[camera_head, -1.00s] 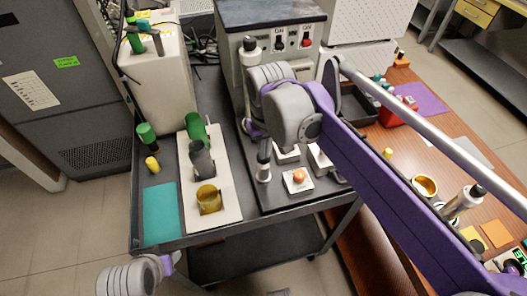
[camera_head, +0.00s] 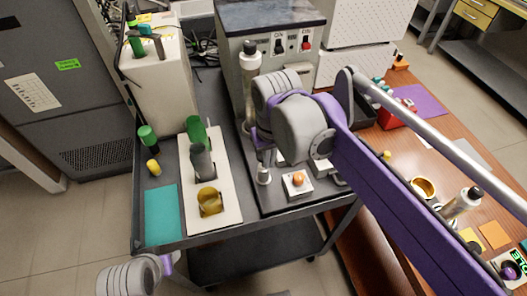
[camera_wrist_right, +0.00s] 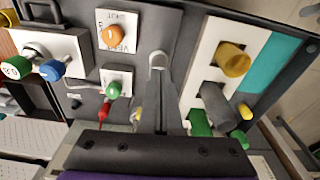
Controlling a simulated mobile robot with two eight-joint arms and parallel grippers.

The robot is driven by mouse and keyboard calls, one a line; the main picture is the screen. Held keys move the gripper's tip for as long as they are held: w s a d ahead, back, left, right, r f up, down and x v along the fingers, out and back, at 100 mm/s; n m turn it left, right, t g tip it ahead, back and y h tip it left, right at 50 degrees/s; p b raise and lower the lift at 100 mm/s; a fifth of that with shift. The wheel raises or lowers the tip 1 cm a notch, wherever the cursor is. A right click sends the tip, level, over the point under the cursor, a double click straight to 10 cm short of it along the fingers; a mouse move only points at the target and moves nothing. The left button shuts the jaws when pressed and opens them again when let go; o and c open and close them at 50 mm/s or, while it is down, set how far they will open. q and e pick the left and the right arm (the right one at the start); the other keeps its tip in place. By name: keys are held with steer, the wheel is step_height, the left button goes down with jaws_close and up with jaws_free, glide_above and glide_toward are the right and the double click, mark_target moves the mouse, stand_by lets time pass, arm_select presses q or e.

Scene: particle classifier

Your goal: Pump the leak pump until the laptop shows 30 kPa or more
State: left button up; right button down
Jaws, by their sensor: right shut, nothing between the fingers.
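A pale post with a rounded foot (camera_head: 264,175) stands on the dark bench beside the orange-knob plate; it may be part of the leak pump, but I cannot tell. In the right wrist view a pale loop-shaped tip (camera_wrist_right: 158,60) shows at about that place. My right gripper (camera_wrist_right: 170,118) is shut and empty, low over the bench; my own wrist hides it in the head view. I cannot tell whether it touches the pump. No laptop or pressure reading can be made out. My left arm shows at the lower left, its gripper out of view.
The orange knob (camera_head: 298,180) sits on a white plate, also seen in the right wrist view (camera_wrist_right: 111,34). A green knob (camera_wrist_right: 114,90) is close by. A cream board (camera_head: 226,203) holds yellow, grey and green parts. A grey switch box (camera_head: 285,66) stands behind.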

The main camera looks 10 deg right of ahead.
step_height(320, 180, up, 10)
steer(key=shift+s+f+p, duration=0.25)
steer(key=shift+s+p, duration=0.15)
steer(key=shift+s, duration=0.05)
stand_by(1.0)
steer(key=s+d+f+t+p, duration=0.2)
steer(key=s+f, duration=0.3)
steer(key=f, duration=0.3)
steer(key=s+d+f+m+t+p, duration=0.1)
steer(key=s+d+f, duration=0.3)
steer(key=f, duration=0.5)
steer(key=shift+s+d+f+t+p, duration=0.2)
steer(key=shift+s+t+p, duration=0.15)
steer(key=shift+s+t, duration=0.4)
